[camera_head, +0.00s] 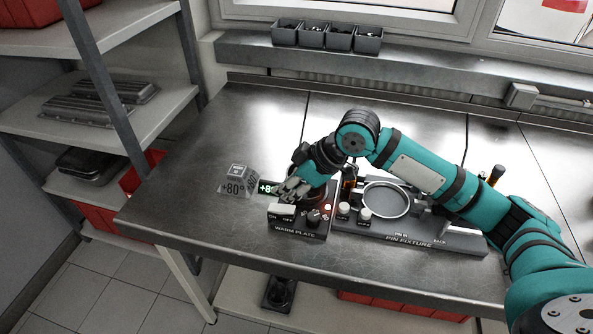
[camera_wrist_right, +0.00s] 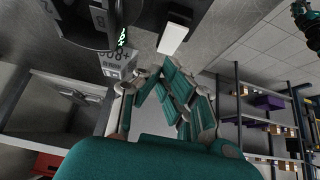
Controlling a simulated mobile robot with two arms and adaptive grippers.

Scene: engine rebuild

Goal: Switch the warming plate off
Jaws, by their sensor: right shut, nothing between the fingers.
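The warming plate (camera_head: 298,232), a dark box labelled WARM PLATE, stands near the table's front edge. On its front left is a pale rocker switch (camera_head: 281,210) with ON and OFF printed below; its tilt is too small to tell. A red lamp (camera_head: 327,207) glows beside a dark knob (camera_head: 313,219). A green display (camera_head: 265,188) reads about +80. My right gripper (camera_head: 286,192) is shut and empty, just behind and above the switch; contact cannot be told. In the right wrist view the pale switch (camera_wrist_right: 173,38) shows beyond my fingers (camera_wrist_right: 158,72). My left gripper is not in view.
A clear block marked +80° (camera_head: 236,182) stands left of the plate. The pin fixture (camera_head: 410,240), with a metal ring (camera_head: 386,200) and pale knobs, lies close on the right. Small bins (camera_head: 326,36) sit on the back ledge. The table's left rear is clear.

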